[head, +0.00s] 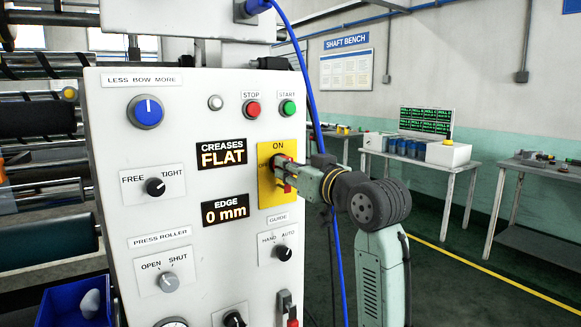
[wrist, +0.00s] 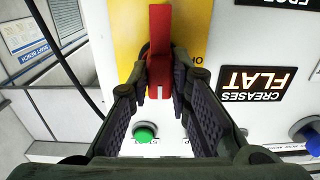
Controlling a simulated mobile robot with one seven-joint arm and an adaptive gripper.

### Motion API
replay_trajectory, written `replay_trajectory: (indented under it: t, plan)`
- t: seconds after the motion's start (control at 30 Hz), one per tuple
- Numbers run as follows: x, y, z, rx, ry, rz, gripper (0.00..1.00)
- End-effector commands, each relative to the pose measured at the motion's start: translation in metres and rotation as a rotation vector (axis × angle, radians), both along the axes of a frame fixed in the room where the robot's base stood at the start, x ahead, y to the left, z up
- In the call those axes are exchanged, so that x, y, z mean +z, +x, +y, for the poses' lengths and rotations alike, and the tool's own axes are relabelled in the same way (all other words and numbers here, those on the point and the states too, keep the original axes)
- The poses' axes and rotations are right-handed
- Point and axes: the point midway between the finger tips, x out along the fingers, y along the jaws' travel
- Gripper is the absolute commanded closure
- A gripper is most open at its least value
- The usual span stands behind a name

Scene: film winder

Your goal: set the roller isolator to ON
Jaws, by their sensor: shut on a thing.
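The roller isolator is a red handle (head: 288,186) on a yellow plate (head: 266,196), with ON at the plate's top and OFF at its left. In the wrist view, which is upside down, the red handle (wrist: 160,48) stands lengthwise in the picture. Its white mark lies at the end towards the green button, the side where ON is in the head view. OFF is beside it, off the mark's line. My gripper (head: 292,176) is shut on the handle, one finger on each side. The fingers partly cover the plate in the head view.
The green START button (head: 288,108) and red STOP button (head: 253,109) are just above the plate. The GUIDE knob (head: 284,253) is below, and displays read FLAT (head: 222,154) and 0 mm (head: 225,211). A blue cable (head: 312,90) hangs close to my arm.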

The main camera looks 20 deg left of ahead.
Motion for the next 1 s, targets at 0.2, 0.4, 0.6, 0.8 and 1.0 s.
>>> replay_trajectory:
  t: [0.2,0.4,0.6,0.8,1.0]
  plan:
    - [-0.0001,0.0001,-0.0001,0.000,0.008,0.010,1.00]
    - [-0.0001,0.0001,0.0000,0.000,0.008,0.010,1.00]
    - [-0.0001,0.0001,-0.0001,0.000,0.007,0.009,0.72]
    - [0.0000,0.0001,-0.0001,0.000,0.007,0.009,0.62]
    - [0.0000,-0.0001,-0.0001,0.000,0.006,0.008,0.62]
